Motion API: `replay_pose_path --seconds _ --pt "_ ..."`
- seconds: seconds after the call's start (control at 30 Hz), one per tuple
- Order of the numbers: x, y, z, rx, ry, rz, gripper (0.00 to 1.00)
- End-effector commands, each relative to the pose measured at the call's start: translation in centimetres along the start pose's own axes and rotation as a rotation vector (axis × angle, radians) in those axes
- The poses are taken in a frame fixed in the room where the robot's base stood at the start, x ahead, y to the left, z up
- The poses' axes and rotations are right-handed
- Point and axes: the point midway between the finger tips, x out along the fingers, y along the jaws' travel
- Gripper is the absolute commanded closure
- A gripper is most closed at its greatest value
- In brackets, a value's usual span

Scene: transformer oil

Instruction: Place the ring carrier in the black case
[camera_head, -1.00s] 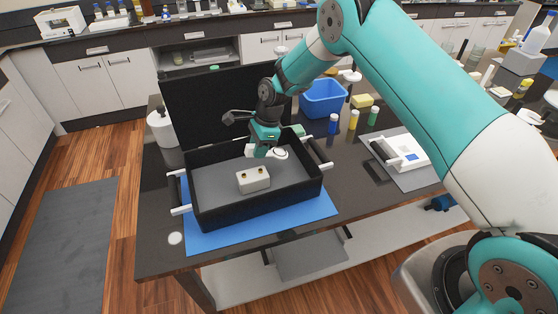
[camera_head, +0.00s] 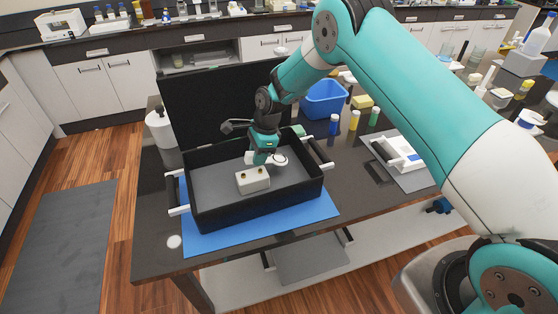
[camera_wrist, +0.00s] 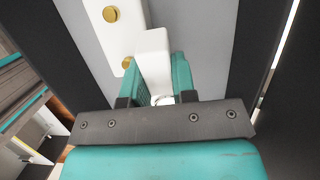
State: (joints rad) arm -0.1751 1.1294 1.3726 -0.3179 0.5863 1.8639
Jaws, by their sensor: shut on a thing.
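The open black case (camera_head: 262,207) stands on a blue mat, its lid raised at the back and its floor grey. My gripper (camera_head: 262,160) is inside the case area, shut on a white piece with a round end, which I take to be the ring carrier (camera_head: 279,160). In the wrist view the ring carrier (camera_wrist: 154,62) is between the two teal fingers (camera_wrist: 160,85). A white block with two gold studs (camera_head: 252,181) sits on the case floor just in front of my gripper. The wrist view shows the block (camera_wrist: 112,40) close beside the carrier; I cannot tell whether they touch.
The case has white-ended side handles (camera_head: 178,211). A blue bin (camera_head: 323,99), several small coloured bottles (camera_head: 354,121) and a grey pad with a white device (camera_head: 403,153) are to the right. A white bottle (camera_head: 160,130) stands left of the lid. Bare case floor lies left of the block.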

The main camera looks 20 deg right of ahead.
Motion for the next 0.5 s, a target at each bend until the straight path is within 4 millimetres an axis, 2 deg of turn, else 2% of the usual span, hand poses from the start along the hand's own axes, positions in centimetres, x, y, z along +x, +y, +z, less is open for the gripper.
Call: replay_pose_path --seconds 0.23,0.27,0.37,0.4,0.5 --pt "0.1 -0.03 0.01 0.001 0.016 -0.001 0.98" --pt "0.1 -0.03 0.01 0.001 0.016 -0.001 0.73" --pt "0.1 -0.03 0.01 0.0 0.016 -0.001 0.5" --pt "0.1 -0.02 0.01 0.0 0.016 -0.001 0.45" --pt "0.11 -0.02 0.01 0.0 0.016 -0.001 0.45"
